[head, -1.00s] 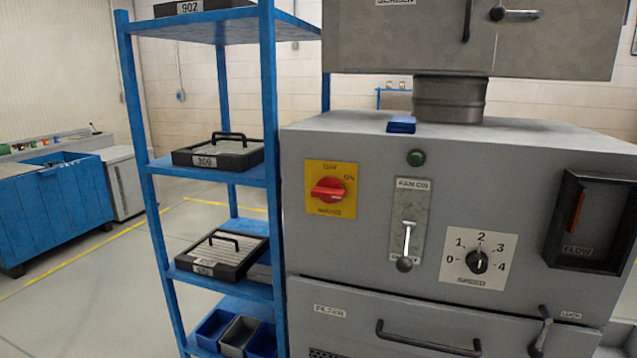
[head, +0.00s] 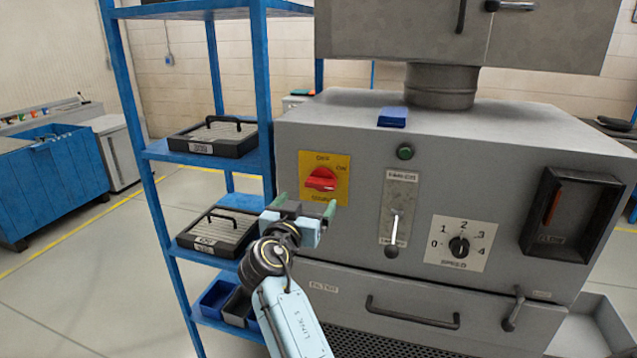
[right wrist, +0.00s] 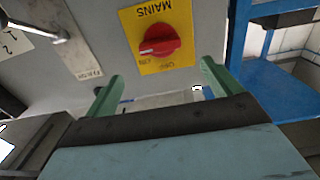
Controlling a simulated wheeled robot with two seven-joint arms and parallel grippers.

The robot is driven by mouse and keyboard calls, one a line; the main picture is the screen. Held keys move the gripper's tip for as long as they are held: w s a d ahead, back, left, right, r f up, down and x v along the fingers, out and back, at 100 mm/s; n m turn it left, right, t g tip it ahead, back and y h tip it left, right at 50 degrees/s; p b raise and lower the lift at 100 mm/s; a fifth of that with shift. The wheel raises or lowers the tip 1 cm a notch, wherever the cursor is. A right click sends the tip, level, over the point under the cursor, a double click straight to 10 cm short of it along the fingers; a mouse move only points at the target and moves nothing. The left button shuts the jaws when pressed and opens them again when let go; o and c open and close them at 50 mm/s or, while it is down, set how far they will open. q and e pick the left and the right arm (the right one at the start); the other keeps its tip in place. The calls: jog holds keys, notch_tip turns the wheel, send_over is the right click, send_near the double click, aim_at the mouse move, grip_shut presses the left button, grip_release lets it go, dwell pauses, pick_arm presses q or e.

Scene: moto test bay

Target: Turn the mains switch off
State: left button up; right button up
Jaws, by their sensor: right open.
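The mains switch is a red rotary knob (head: 320,180) on a yellow plate (head: 341,165) at the upper left of the grey machine front. Its pointer lies nearly level, toward the ON side. In the right wrist view the knob (right wrist: 160,46) is upside down, above and between the fingers, with the plate (right wrist: 158,14) lettered MAINS. My right gripper (head: 306,205) is open and empty, just below and in front of the plate, apart from the knob. Its two green fingers also show in the right wrist view (right wrist: 160,88). My left gripper is not in view.
A blue shelf rack (head: 262,100) with black trays stands close left of the machine. Right of the switch are a lever (head: 392,235), a speed dial (head: 459,247) and a flow gauge (head: 570,217). A drawer handle (head: 410,313) sticks out below.

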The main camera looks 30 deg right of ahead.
aim_at(319, 185)
jog(key=p+x, duration=0.1)
jog(key=x, duration=0.8)
jog(key=shift+w+d+p, duration=0.15)
jog(key=shift+w+p, duration=0.05)
jog(key=shift+p, duration=0.2)
jog(key=c, duration=1)
